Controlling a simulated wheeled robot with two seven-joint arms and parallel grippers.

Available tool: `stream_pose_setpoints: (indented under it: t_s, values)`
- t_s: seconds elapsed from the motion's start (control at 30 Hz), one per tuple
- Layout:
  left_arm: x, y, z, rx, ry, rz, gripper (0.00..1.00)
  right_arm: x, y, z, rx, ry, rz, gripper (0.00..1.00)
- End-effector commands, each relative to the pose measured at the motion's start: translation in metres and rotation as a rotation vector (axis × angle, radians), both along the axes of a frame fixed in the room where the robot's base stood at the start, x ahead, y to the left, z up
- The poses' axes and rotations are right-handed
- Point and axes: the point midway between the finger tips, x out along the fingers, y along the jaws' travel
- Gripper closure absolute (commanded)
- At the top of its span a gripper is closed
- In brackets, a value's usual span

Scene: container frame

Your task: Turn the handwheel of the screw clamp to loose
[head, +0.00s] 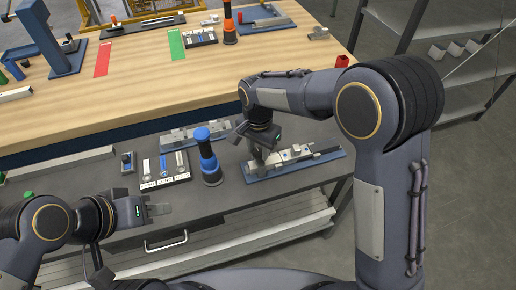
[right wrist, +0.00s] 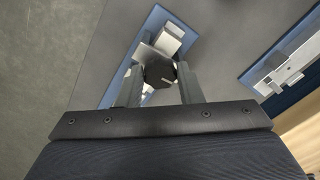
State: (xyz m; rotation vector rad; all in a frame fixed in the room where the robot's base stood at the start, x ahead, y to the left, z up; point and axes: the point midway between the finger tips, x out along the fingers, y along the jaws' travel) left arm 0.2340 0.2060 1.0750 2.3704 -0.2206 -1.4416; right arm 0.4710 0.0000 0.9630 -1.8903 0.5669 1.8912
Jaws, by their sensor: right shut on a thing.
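The screw clamp is a grey metal fixture on a blue base plate (head: 330,155) on the grey lower shelf, right of centre in the head view. A black rod lies along its right part. My right gripper (head: 259,150) reaches down to the clamp's left end. In the right wrist view, a dark faceted handwheel (right wrist: 160,73) sits between the fingers of my right gripper (right wrist: 157,82), which is shut on it. The wheel's setting cannot be read. My left gripper (head: 160,210) is over the shelf's front left, away from the clamp; its finger gap is unclear.
The wooden workbench (head: 150,85) rises behind the shelf.

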Motion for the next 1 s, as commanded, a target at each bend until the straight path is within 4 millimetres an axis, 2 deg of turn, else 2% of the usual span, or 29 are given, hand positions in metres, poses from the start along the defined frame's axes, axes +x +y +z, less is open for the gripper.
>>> stream_pose_setpoints:
  t_s: [1.0]
  values:
    - [-0.0001,0.0001,-0.0107,0.000,0.000,0.000,0.64,0.0009,-0.0020,0.0015,0.001,-0.004,0.965,0.90]
